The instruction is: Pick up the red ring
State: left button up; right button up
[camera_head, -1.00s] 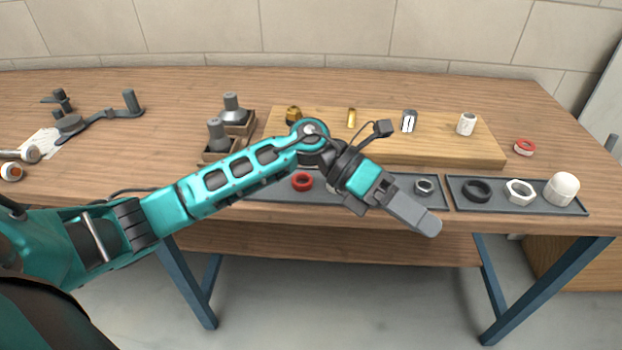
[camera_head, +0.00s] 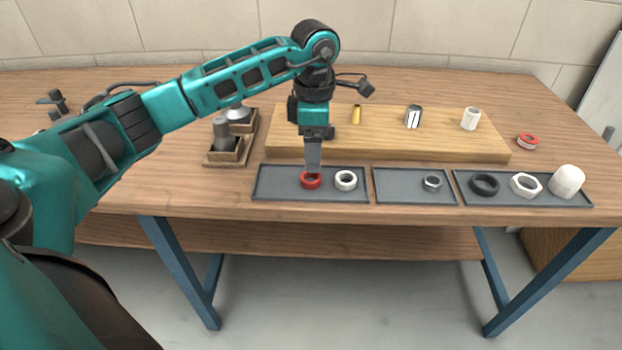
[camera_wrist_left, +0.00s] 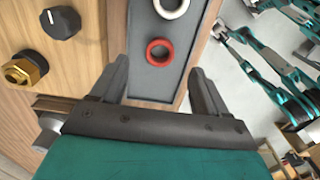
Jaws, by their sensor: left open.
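The red ring (camera_head: 311,181) lies flat in the left grey tray (camera_head: 275,186), beside a white ring (camera_head: 346,180). My left gripper (camera_head: 313,168) points straight down over the red ring, its tip covering the ring's back edge in the head view. In the left wrist view the red ring (camera_wrist_left: 160,51) lies beyond the fingertips, roughly midway between them. The left gripper (camera_wrist_left: 158,66) is open with nothing between its fingers. Whether the fingertips reach down to the ring's height is hard to tell.
A wooden holder (camera_head: 228,155) stands to the left.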

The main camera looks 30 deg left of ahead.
pick_arm(q)
notch_tip(320, 180, down, 6)
jog(key=shift+s+f, duration=0.1)
jog(key=shift+f, duration=0.15)
jog(key=c, duration=1.1)
